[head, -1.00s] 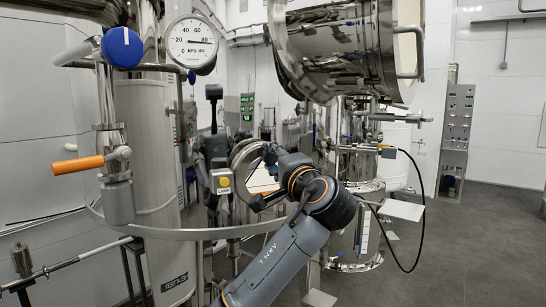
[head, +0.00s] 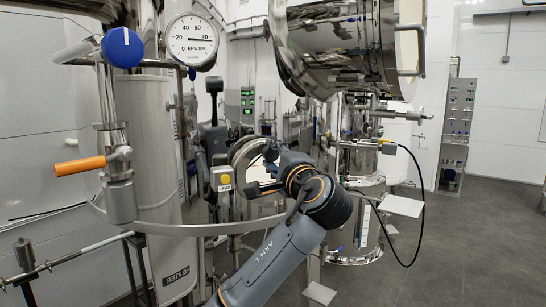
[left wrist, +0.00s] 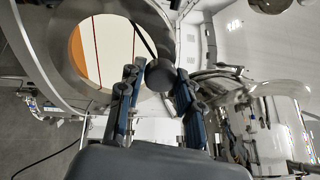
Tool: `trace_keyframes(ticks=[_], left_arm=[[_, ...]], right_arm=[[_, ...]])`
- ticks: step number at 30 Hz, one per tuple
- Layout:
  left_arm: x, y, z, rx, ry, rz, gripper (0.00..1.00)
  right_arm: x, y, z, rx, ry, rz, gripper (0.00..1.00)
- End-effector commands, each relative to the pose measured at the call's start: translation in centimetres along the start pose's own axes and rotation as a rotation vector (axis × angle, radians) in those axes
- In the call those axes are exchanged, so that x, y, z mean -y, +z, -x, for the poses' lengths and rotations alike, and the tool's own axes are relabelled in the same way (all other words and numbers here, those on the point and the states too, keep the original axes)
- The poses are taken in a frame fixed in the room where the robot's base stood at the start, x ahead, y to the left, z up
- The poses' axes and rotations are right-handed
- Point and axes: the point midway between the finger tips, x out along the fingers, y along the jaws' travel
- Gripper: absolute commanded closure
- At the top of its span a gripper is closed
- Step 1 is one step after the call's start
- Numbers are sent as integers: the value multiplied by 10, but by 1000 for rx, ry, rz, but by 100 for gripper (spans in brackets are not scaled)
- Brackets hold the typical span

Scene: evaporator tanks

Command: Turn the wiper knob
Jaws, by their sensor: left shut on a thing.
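The wiper knob (left wrist: 158,77) is a dark round piece on the end of a thin dark arm, in front of a round sight glass (left wrist: 106,45) in the left wrist view. My left gripper (left wrist: 161,70) has its two fingers on either side of the knob and is shut on it. In the head view, my left gripper (head: 259,169) is at the round metal port in the middle of the picture. The knob is hidden there. My right gripper is not in view.
A yellow lamp button (head: 225,179) on a small box is just left of my gripper. A curved metal rail (head: 195,231) runs below. A blue knob (head: 122,47), an orange handle (head: 79,166) and a pressure gauge (head: 192,41) are at left. Grey floor (head: 470,245) is clear at right.

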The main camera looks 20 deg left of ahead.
Motion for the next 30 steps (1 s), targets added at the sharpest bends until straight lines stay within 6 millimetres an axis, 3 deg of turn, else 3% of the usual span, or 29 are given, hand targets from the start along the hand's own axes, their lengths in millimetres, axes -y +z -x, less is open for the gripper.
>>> trace_keyframes(ticks=[1,4,16,20,30], left_arm=[[2,0,0,-1,-4,2,63],[2,0,0,-1,-4,2,43],[1,-1,6,-2,-2,2,43],[1,-2,26,-5,-3,2,43],[0,-2,96,-4,-2,3,43]], right_arm=[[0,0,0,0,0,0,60],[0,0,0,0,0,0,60],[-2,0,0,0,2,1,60],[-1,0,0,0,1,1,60],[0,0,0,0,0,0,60]])
